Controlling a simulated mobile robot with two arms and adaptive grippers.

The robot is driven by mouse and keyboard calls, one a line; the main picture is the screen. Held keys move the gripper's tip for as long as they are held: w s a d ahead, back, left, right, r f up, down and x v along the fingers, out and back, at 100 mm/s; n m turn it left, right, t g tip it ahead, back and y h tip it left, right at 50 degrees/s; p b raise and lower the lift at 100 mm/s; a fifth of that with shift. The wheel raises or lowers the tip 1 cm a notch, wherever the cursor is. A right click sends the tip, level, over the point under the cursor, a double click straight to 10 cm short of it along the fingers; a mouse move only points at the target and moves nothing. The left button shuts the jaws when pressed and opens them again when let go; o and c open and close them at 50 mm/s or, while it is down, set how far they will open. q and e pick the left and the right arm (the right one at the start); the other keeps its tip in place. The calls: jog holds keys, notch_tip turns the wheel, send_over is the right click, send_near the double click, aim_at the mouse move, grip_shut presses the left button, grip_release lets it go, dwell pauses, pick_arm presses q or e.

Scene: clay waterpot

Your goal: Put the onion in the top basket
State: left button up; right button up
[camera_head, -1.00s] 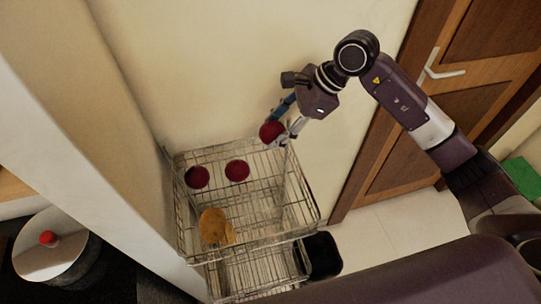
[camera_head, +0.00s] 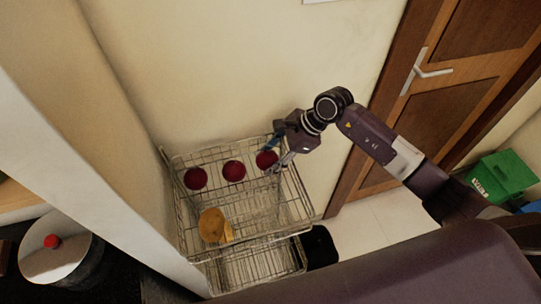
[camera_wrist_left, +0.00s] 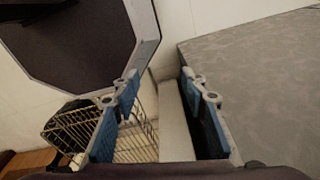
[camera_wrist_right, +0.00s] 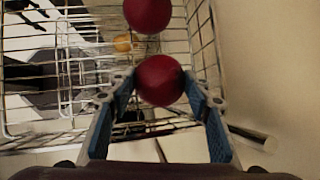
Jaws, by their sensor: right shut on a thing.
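The top basket (camera_head: 268,239) is a wire rack tier against the wall in the head view. My right gripper (camera_head: 273,156) is at its back right part, shut on a dark red onion (camera_head: 265,161). In the right wrist view, the held onion (camera_wrist_right: 160,80) sits between the blue fingertips, over the wire mesh. I cannot tell whether it touches the basket floor. Two similar red onions (camera_head: 234,171) (camera_head: 195,178) lie to its left in the basket. My left gripper (camera_wrist_left: 165,95) is open and empty in the left wrist view.
Brown-yellow vegetables (camera_head: 212,224) lie in the front left of the top basket. A lower wire basket (camera_head: 255,268) is below, with a black bin (camera_head: 320,247) beside it. A wooden door (camera_head: 400,150) and green box (camera_head: 503,175) are at right. A pot lid (camera_head: 50,245) is at left.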

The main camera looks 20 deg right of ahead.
jog(key=shift+f, duration=0.1)
jog(key=o, duration=1.2)
jog(key=shift+r, duration=0.25)
jog(key=b+v, duration=0.4)
jog(key=v, duration=0.8)
jog(key=shift+f+b, duration=0.1)
jog(key=shift+b, duration=0.3)
